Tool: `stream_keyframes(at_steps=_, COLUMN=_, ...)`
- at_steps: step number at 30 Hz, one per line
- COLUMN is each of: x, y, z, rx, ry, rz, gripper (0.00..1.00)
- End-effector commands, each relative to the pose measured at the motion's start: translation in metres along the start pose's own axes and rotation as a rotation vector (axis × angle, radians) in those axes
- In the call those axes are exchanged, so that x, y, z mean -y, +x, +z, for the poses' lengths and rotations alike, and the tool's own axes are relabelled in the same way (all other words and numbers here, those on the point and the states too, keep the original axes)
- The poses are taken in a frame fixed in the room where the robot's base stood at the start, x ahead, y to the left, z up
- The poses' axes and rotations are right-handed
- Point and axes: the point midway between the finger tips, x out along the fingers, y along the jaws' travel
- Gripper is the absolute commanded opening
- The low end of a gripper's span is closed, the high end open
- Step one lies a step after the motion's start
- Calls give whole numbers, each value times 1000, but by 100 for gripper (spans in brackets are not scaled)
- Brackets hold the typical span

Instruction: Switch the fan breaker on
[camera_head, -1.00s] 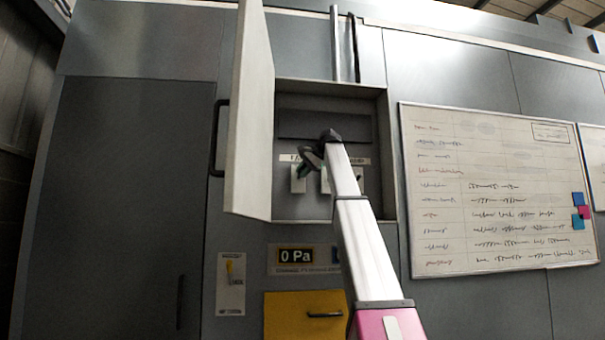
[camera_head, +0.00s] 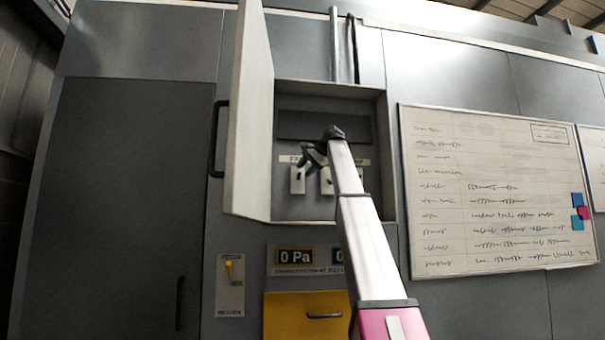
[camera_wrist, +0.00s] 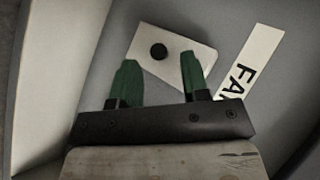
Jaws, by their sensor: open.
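The fan breaker (camera_head: 298,183) is a pale plate with a dark lever, at the left of the row inside the open breaker box (camera_head: 300,208). In the wrist view the breaker plate (camera_wrist: 202,59) shows a round black knob (camera_wrist: 159,51) end-on, beside a label (camera_wrist: 252,60) reading "FA", the rest cut off. My gripper (camera_wrist: 160,78) is open, with two green fingers apart. The knob lies beyond the fingertips, between them in the picture. I see no contact. In the head view my gripper (camera_head: 312,155) is in front of the box, just above the fan breaker, partly hiding its label.
The box door (camera_head: 250,120) stands open on the left, its wall close to my gripper in the wrist view. Another breaker (camera_head: 327,181) is partly hidden by my arm. A yellow cabinet (camera_head: 290,303) and a whiteboard (camera_head: 490,190) are nearby.

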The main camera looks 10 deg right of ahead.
Motion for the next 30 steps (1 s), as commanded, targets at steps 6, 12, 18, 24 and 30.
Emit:
stream_keyframes(at_steps=6, x=1, y=-41, z=-1, rx=-2, ry=0, rz=-1, gripper=42)
stream_keyframes(at_steps=12, x=0, y=-76, z=-1, rx=-2, ry=0, rz=0, gripper=42)
stream_keyframes(at_steps=18, x=0, y=-87, z=0, rx=-1, ry=0, rz=-1, gripper=42)
stream_keyframes(at_steps=24, x=0, y=-87, z=0, rx=-1, ry=0, rz=0, gripper=42)
stream_keyframes(at_steps=30, x=0, y=-87, z=0, rx=-1, ry=0, rz=0, gripper=42)
